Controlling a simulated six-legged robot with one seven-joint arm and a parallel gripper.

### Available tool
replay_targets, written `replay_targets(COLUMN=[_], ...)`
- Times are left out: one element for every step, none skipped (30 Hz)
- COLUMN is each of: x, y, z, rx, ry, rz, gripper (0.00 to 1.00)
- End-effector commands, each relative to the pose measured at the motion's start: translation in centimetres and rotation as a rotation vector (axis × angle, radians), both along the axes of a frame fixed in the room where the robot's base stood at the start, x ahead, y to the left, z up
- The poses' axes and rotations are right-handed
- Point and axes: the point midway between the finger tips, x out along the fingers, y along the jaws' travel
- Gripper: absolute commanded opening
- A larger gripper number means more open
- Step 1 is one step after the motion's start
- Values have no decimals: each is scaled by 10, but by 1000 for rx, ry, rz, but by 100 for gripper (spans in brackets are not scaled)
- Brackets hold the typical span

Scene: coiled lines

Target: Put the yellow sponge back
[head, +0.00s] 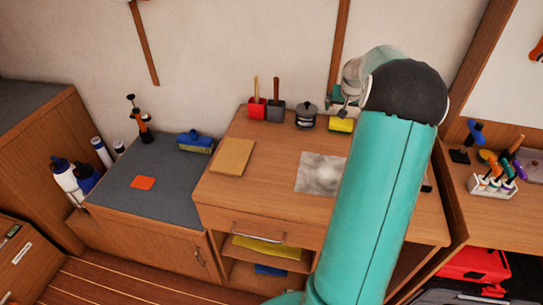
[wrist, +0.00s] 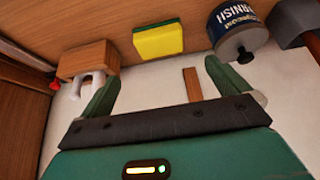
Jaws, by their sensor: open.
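The yellow sponge (head: 340,125) has a green layer along one edge. It rests at the back of the wooden desk top (head: 270,185), by the wall. In the wrist view the sponge (wrist: 158,41) lies just beyond the fingertips, between their lines and apart from them. My gripper (wrist: 160,70) is open and empty, with its two green fingers spread. In the head view my arm hides most of the gripper and part of the desk.
A varnish can (wrist: 238,28) stands close beside the sponge. A wooden block with white parts (wrist: 88,60) is on its other side. Red (head: 257,108) and grey (head: 275,112) handled tools stand farther left. A tan board (head: 233,157) and a pale sheet (head: 320,173) lie on the desk.

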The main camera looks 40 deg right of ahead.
Motion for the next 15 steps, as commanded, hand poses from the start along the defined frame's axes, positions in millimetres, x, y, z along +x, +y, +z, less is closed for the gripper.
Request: replay_targets(x=[2,4,7,10,13,18,21,24,27,29,30,30,30,30,29], y=[5,9,17,26,36,52,65,79,99,114,128,147,162,176,195], z=[3,6,10,15,21,29,35,42,51,57,63,71,76,82,88], rx=[-2,-4,-6,-9,-12,-16,-19,-21,-25,-29,-31,-34,-38,-41,-43], ry=[1,2,4,7,9,15,19,23,28,31,36,42,44,46,50], rz=[7,13,25,37,50,72,89,107,132,151,168,191,210,229,252], gripper=[100,100,100,100,100,100,100,100,100,100,100,100,100,100,100])
